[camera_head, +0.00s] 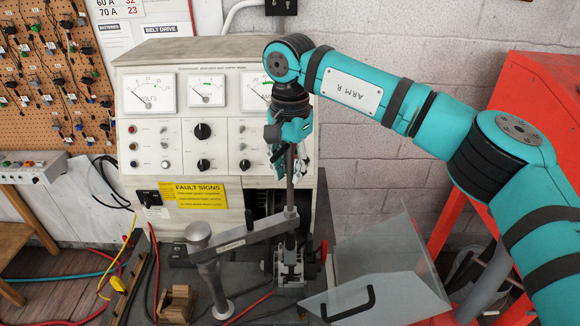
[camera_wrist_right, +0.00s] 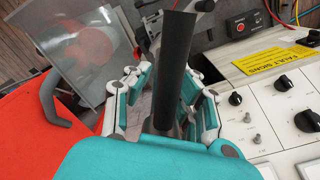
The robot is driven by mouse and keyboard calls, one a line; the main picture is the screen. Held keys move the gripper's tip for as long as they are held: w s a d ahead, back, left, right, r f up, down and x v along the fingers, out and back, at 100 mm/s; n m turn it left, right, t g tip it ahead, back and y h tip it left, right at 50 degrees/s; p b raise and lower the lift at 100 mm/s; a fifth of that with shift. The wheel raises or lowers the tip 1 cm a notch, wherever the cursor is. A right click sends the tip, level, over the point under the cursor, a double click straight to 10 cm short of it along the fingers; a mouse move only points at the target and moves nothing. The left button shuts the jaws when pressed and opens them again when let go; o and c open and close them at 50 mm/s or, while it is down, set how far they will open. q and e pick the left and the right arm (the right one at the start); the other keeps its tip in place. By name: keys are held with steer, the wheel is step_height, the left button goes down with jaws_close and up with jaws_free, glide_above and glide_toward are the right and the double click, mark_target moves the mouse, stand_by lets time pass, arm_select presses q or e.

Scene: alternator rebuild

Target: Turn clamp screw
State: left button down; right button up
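A grey metal clamp (camera_head: 289,268) stands on the bench in front of the test panel. A grey bar (camera_head: 245,236) runs above it from a post. A dark upright rod (camera_head: 290,183) rises from the bar's right end; I cannot tell for sure if it belongs to the clamp screw. My right gripper (camera_head: 291,165) points down at the rod's upper part. In the wrist view, its teal-padded fingers (camera_wrist_right: 170,105) stand apart on both sides of the dark rod (camera_wrist_right: 175,65), with narrow gaps showing. A red part (camera_head: 323,250) sits right of the clamp. My left gripper is out of view.
The test panel (camera_head: 222,128) with dials and knobs stands close behind the gripper. A clear shield with a black handle (camera_head: 348,303) is right of the clamp. A red cabinet (camera_head: 535,85) is at far right. The grey post (camera_head: 211,278) stands left.

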jaws_close()
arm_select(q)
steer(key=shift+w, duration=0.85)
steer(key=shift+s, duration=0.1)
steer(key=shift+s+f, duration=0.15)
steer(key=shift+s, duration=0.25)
arm_select(e)
steer(key=shift+m, duration=0.3)
arm_select(q)
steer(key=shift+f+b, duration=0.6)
steer(key=shift+b, duration=0.2)
arm_select(e)
steer(key=shift+m, duration=1.1)
steer(key=shift+o, duration=2.1)
jaws_free()
steer(key=shift+a, duration=0.1)
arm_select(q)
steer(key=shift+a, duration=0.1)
